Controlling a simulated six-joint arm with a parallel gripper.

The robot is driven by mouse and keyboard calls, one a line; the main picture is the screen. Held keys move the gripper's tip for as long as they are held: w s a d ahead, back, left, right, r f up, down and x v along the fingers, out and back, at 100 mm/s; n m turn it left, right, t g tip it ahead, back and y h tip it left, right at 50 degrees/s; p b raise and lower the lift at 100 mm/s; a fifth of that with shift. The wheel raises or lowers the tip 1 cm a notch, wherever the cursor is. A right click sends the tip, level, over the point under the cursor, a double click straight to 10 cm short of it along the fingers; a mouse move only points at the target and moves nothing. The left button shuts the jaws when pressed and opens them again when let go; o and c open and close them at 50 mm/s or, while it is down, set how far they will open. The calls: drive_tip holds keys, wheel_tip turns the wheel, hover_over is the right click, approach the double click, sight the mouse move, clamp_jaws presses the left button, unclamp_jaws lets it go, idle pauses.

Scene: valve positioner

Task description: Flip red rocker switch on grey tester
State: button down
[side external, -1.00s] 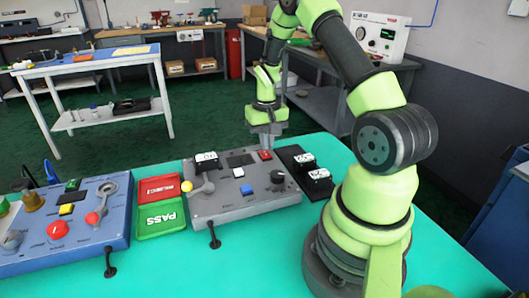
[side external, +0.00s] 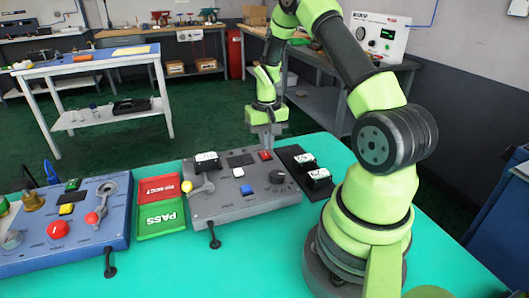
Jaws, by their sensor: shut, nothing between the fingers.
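The grey tester (side external: 238,207) sits on the green-topped table, left of my arm's base. Its red rocker switch (side external: 265,155) is at the back edge of its top face, right of a dark display. My gripper (side external: 266,147) points down at the tester's back edge, just behind or above the red switch. Its fingers are shut with nothing between them. I cannot tell from this view whether the fingertips touch the switch, nor which way the rocker is tipped.
The tester also carries a blue button (side external: 247,190), a black knob (side external: 277,177) and a yellow-tipped lever (side external: 187,186). A black tray (side external: 290,152) with black blocks lies to its right. Red and green trays (side external: 160,218) and a blue panel (side external: 85,250) are to its left.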

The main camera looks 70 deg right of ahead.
sight(266, 155)
drive_tip(key=shift+f, duration=1.25)
idle(0.4)
drive_tip(key=shift+r, duration=3.55)
drive_tip(key=w+a+r+n+t, duration=0.1)
drive_tip(key=a+r+t, duration=0.1)
drive_tip(key=a+r, duration=0.6)
drive_tip(key=s+a+r+n+t+y, duration=0.1)
drive_tip(key=s+a+r+n+t, duration=0.1)
drive_tip(key=s+a+r, duration=0.3)
drive_tip(key=s+a+r+n+t+y, duration=0.1)
drive_tip(key=s+a+r+n+t, duration=0.1)
drive_tip(key=s+a+r, duration=0.4)
drive_tip(key=s+a+t, duration=0.1)
drive_tip(key=a, duration=0.3)
drive_tip(key=shift+s+a+r, duration=0.15)
drive_tip(key=shift+s+a, duration=0.1)
drive_tip(key=shift+s, duration=0.1)
